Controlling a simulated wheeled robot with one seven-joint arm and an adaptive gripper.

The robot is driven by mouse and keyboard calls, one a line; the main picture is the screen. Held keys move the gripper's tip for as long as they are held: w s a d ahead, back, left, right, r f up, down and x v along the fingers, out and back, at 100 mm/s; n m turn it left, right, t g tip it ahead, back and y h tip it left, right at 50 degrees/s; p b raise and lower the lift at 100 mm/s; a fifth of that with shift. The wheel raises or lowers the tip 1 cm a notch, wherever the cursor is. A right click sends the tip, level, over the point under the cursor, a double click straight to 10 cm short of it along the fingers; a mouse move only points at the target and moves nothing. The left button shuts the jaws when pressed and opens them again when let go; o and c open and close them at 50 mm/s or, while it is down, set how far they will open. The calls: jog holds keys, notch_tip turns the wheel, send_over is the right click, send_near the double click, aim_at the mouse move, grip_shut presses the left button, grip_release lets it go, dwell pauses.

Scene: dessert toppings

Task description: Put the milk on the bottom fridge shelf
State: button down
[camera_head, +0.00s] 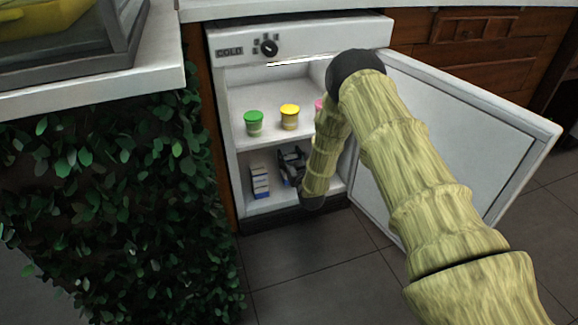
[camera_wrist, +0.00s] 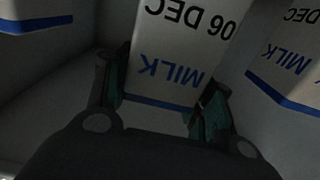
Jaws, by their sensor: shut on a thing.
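The white fridge (camera_head: 232,140) stands open, with two visible levels inside. My gripper (camera_head: 291,166) is inside the lower compartment. In the wrist view, my gripper (camera_wrist: 162,100) is shut on a white milk carton (camera_wrist: 178,62) with a blue stripe and a date, one finger on each side. Whether this carton touches the bottom shelf (camera_head: 275,201) cannot be told. Another milk carton (camera_wrist: 290,62) is to its right in the wrist view, and a blue-and-white carton (camera_wrist: 38,14) is at the upper left. The head view shows one carton (camera_head: 260,181) standing left of my gripper.
Green-lidded (camera_head: 254,122) and yellow-lidded (camera_head: 290,116) cups stand on the upper shelf, with a pink one (camera_head: 319,105) partly hidden by my arm. The fridge door (camera_head: 460,130) is swung open to the right. A leafy counter side (camera_head: 120,190) is on the left.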

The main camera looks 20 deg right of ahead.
notch_tip(320, 180, down, 3)
jog(key=shift+f+b, duration=0.1)
jog(key=shift+b, duration=0.6)
jog(key=c, duration=0.6)
grip_release()
jog(key=shift+o, duration=0.2)
